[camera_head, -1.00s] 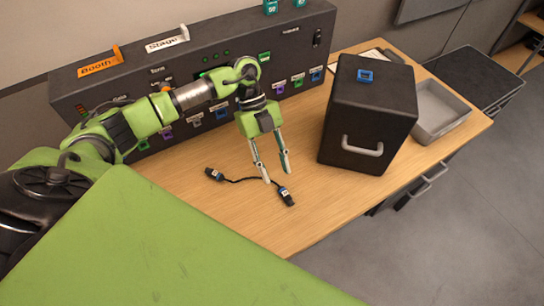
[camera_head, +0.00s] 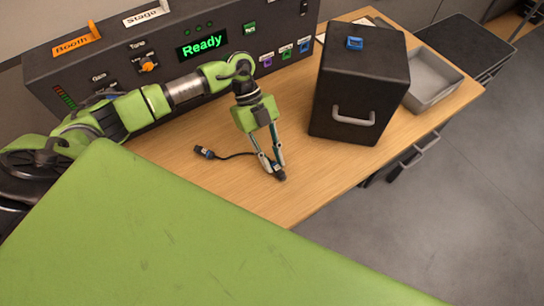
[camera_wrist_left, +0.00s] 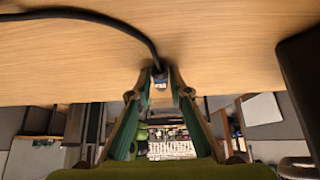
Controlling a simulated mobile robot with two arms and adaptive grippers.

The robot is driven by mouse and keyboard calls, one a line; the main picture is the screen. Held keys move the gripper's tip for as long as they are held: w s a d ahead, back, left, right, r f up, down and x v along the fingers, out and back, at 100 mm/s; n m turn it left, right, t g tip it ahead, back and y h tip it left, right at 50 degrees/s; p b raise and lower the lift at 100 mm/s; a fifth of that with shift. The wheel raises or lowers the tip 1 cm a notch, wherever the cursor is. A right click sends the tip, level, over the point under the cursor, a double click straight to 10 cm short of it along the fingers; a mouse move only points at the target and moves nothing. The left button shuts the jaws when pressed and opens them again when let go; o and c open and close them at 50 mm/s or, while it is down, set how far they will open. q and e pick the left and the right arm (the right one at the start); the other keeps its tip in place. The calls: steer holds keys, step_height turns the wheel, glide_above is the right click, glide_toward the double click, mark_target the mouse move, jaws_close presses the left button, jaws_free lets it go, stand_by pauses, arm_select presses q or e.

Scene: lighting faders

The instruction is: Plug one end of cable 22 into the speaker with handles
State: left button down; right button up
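The cable (camera_head: 233,157) lies on the wooden table, a thin black cord with a dark plug at each end. Its left plug (camera_head: 203,152) lies free. My left gripper (camera_head: 275,169) points down at the right plug (camera_head: 280,175). In the left wrist view that plug (camera_wrist_left: 160,80) sits between the fingertips, which look closed on its sides, at the table surface. The black speaker (camera_head: 352,97) with a grey handle on its front stands upright to the right of the gripper. A blue tag or socket (camera_head: 355,43) is on its top. My right gripper is not in view.
A black mixing console (camera_head: 108,67) with a green "Ready" display (camera_head: 201,45) and coloured tags runs along the back. A grey tray (camera_head: 432,78) is right of the speaker. Bare table lies in front of the speaker, ending at the front edge.

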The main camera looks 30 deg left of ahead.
mark_target(272, 161)
arm_select(q)
steer(key=shift+r+p, duration=0.3)
step_height(272, 161, up, 4)
steer(key=p, duration=0.4)
steer(key=shift+r, duration=0.25)
